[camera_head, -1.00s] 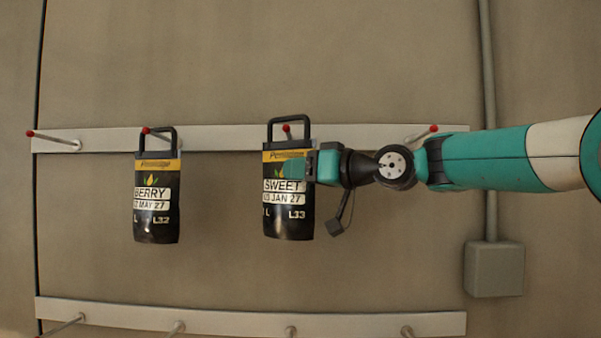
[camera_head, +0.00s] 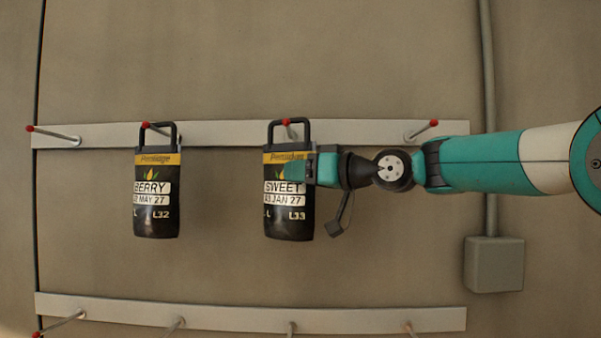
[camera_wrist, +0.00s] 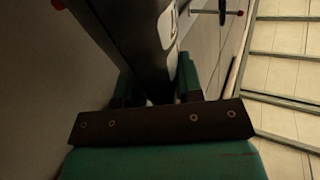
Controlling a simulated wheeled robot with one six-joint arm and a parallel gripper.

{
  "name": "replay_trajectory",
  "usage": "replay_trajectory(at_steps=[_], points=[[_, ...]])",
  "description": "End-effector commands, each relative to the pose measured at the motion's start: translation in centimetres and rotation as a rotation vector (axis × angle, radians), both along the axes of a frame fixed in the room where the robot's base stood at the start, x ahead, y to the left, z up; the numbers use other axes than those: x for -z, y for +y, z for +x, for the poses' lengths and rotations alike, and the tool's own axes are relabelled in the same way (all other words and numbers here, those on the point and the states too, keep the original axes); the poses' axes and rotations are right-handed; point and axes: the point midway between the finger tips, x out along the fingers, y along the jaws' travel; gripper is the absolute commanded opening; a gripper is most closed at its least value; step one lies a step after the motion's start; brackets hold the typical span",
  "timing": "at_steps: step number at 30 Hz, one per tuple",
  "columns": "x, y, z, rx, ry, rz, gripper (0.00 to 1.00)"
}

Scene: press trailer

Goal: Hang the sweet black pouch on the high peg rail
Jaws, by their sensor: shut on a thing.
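The black pouch labelled SWEET (camera_head: 289,215) is upright at the high peg rail (camera_head: 225,133), with its handle loop around a red-tipped peg (camera_head: 287,122) in the head view. Whether the peg bears its weight cannot be told. My gripper (camera_head: 300,170) is shut on the pouch's right side, just below the yellow band. In the wrist view the pouch (camera_wrist: 135,40) fills the space between the green fingers (camera_wrist: 155,92).
A black BERRY pouch (camera_head: 156,205) hangs on the high rail to the left. Bare pegs stand at the rail's left (camera_head: 52,134) and right (camera_head: 421,130) ends. A lower rail (camera_head: 240,318) also has pegs. A grey box and conduit (camera_head: 494,264) are at the right.

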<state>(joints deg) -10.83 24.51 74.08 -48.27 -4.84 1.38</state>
Motion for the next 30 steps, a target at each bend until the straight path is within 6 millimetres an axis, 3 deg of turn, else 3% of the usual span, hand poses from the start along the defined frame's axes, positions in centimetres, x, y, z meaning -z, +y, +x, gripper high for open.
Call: replay_trajectory(at_steps=[14, 15, 18, 30], points=[[-0.33, -0.01, -0.05, 0.000, -0.008, 0.005, 0.00], [-0.34, -0.01, -0.05, 0.000, -0.008, 0.005, 0.41], [-0.26, -0.01, -0.04, 0.000, -0.006, 0.004, 0.64], [0.44, -0.81, -0.34, 0.002, 0.002, -0.001, 0.64]])
